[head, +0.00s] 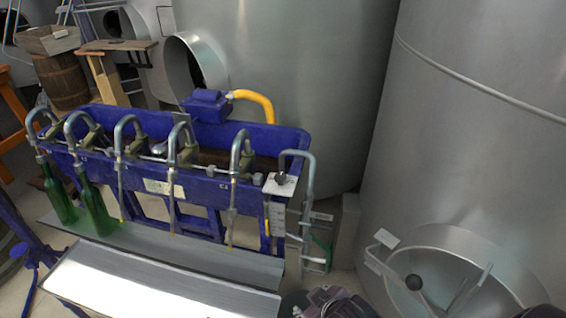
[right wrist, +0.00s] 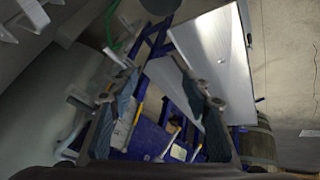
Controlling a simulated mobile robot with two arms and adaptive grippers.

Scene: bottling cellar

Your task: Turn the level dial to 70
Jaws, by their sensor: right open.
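I cannot pick out the dial for certain there. My left gripper is not in view.
Several curved filling spouts line the machine. Two green bottles (head: 95,209) stand at its left end. A bright metal surface (head: 150,285) lies in front. Large steel tanks (head: 300,80) stand behind and to the right; an open hatch (head: 460,265) is at lower right.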

